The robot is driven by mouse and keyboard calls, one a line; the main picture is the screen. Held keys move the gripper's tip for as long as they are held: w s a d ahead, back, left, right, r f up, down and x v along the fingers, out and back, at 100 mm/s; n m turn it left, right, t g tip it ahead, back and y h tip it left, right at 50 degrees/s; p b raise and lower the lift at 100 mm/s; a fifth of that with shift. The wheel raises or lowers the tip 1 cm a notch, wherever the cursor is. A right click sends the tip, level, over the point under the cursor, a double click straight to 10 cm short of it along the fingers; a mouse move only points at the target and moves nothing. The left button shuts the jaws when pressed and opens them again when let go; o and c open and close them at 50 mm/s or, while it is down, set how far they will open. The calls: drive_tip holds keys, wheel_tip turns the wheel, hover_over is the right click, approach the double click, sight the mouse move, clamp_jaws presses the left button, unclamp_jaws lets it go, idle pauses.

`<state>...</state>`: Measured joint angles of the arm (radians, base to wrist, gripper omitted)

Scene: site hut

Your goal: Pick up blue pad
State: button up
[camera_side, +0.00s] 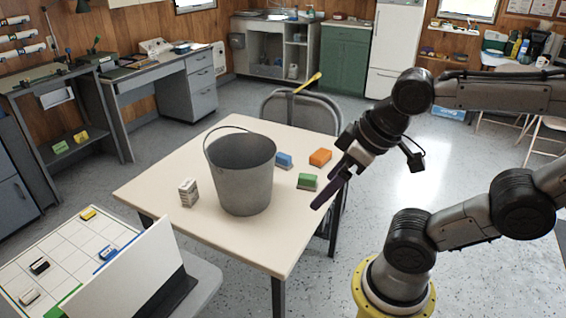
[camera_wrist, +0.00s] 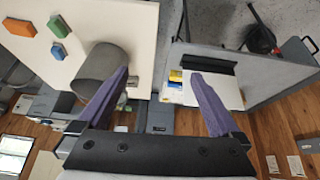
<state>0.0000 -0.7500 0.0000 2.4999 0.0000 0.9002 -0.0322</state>
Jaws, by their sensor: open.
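The blue pad (camera_side: 284,159) lies on the cream table just right of the grey bucket (camera_side: 241,175). In the wrist view the blue pad (camera_wrist: 58,51) is at upper left, beside the bucket (camera_wrist: 98,72). An orange pad (camera_side: 320,157) and a green pad (camera_side: 307,182) lie close to its right. My gripper (camera_side: 324,198), with purple fingers, is in the air near the table's right edge, apart from the pads. In the wrist view its fingers (camera_wrist: 160,73) are wide apart with nothing between them.
A small speckled block (camera_side: 188,192) stands left of the bucket, whose handle is raised. A gridded white board (camera_side: 60,262) at lower left carries several small coloured pieces, one blue. A chair (camera_side: 300,108) stands behind the table (camera_side: 150,187). The table's front is clear.

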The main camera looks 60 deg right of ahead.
drive_tip(key=w+d+r+n+h, duration=0.1)
drive_tip(key=w+d+r+n, duration=0.2)
drive_tip(key=w+r+n, duration=0.3)
drive_tip(key=w+d+r+n+h, duration=0.1)
drive_tip(key=w+d+r+n, duration=0.2)
drive_tip(key=w+r+n, duration=0.3)
drive_tip(key=w+d+f+n+g+h, duration=0.1)
drive_tip(key=w+d+n, duration=0.1)
drive_tip(key=w+d, duration=0.6)
drive_tip(key=w+d+f+n+h, duration=0.15)
drive_tip(key=w+d, duration=0.35)
drive_tip(key=w, duration=0.6)
drive_tip(key=g, duration=0.5)
hover_over(281, 157)
drive_tip(key=a, duration=0.4)
wheel_tip(281, 157, down, 30)
drive_tip(key=shift+n, duration=0.35)
drive_tip(key=x, duration=0.6)
drive_tip(key=shift+w+d+f, duration=0.1)
drive_tip(key=shift+f, duration=0.1)
drive_tip(key=shift+x, duration=2.9)
drive_tip(key=c, duration=1)
